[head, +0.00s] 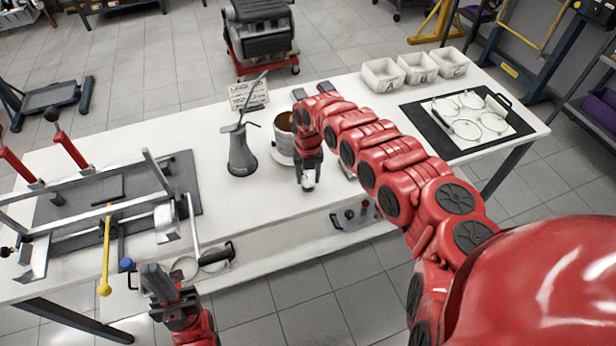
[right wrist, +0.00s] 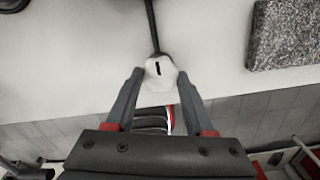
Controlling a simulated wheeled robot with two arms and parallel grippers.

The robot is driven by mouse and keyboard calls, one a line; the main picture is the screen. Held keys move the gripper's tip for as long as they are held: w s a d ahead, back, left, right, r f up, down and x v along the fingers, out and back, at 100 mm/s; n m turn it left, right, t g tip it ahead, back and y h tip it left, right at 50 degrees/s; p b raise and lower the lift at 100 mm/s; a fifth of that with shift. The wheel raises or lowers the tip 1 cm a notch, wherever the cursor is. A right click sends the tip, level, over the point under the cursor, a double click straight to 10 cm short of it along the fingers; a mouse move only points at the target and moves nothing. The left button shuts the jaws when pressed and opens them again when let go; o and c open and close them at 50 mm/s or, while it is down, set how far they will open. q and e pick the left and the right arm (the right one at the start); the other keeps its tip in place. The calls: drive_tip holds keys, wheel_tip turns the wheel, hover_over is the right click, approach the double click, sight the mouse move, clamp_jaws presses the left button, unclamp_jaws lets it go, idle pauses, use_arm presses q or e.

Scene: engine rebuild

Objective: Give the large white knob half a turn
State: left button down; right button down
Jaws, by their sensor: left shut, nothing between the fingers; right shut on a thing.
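The large white knob (right wrist: 158,84) shows in the right wrist view as a white, many-sided knob with a dark line on its face. The line lies roughly upright in that view. The fingers of my right gripper (right wrist: 160,75) are on either side of the knob and shut on it. In the head view, my right gripper (head: 308,172) reaches down near the front edge of the table, and the white knob (head: 307,182) shows at its fingertips. My left gripper (head: 155,273) is shut and empty at the lower left, in front of the table.
A grey oil can (head: 241,155) and a pot with brown contents (head: 284,122) stand on the table (head: 335,90) near my right arm. A metal frame on a grey mat (head: 182,172) fills the left side. White bins (head: 381,76) and a tray of rings (head: 497,133) are at right.

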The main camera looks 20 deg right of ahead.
sight(308, 180)
drive_tip(key=shift+c, duration=1.3)
unclamp_jaws()
wheel_tip(308, 180, up, 18)
drive_tip(key=b, duration=0.4)
drive_tip(key=shift+f, duration=0.25)
